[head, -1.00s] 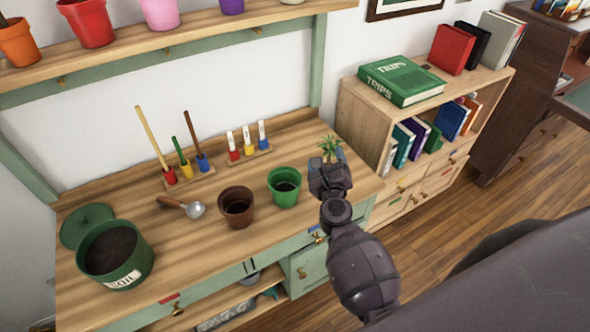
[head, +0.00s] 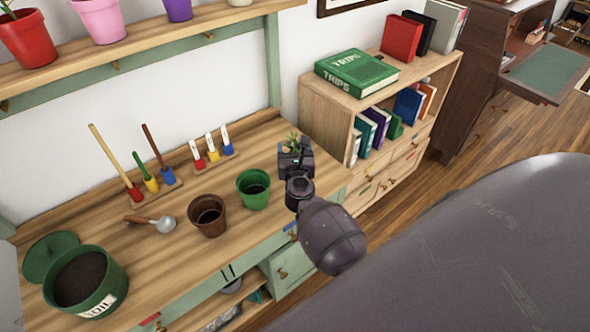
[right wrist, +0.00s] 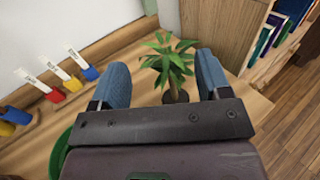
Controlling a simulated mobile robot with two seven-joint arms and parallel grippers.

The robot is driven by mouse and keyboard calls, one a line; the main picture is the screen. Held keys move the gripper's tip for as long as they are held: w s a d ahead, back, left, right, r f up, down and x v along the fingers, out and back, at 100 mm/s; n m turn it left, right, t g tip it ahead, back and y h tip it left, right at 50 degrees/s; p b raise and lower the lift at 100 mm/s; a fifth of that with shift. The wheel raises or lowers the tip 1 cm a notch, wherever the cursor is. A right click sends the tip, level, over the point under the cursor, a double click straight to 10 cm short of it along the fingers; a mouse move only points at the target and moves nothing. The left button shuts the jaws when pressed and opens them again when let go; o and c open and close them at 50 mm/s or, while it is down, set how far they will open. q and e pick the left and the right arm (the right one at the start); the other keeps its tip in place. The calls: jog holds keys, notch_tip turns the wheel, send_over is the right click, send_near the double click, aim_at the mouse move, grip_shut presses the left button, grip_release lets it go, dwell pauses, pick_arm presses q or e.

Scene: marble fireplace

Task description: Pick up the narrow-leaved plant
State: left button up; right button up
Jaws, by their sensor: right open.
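The narrow-leaved plant (right wrist: 171,62) stands upright near the right end of the wooden bench, its dark base partly hidden by my gripper in the right wrist view. In the head view only some leaves (head: 291,139) show beyond my right gripper (head: 296,150). In the right wrist view my right gripper (right wrist: 163,82) is open, with one blue finger pad on each side of the plant and a gap beside the leaves. Nothing is held. My left gripper is not in view.
A green pot (head: 254,196) and a brown pot (head: 208,222) stand left of my gripper. Behind are labelled markers in a rack (head: 214,160). A soil bin (head: 88,285) stands far left. A bookcase (head: 345,125) adjoins the bench's right end.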

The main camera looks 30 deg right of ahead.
aim_at(295, 140)
jog(key=x, duration=0.3)
jog(key=shift+d+f, duration=0.15)
jog(key=shift+d, duration=0.3)
jog(key=shift+w+d, duration=0.3)
jog(key=shift+w, duration=0.35)
jog(key=c, duration=1.1)
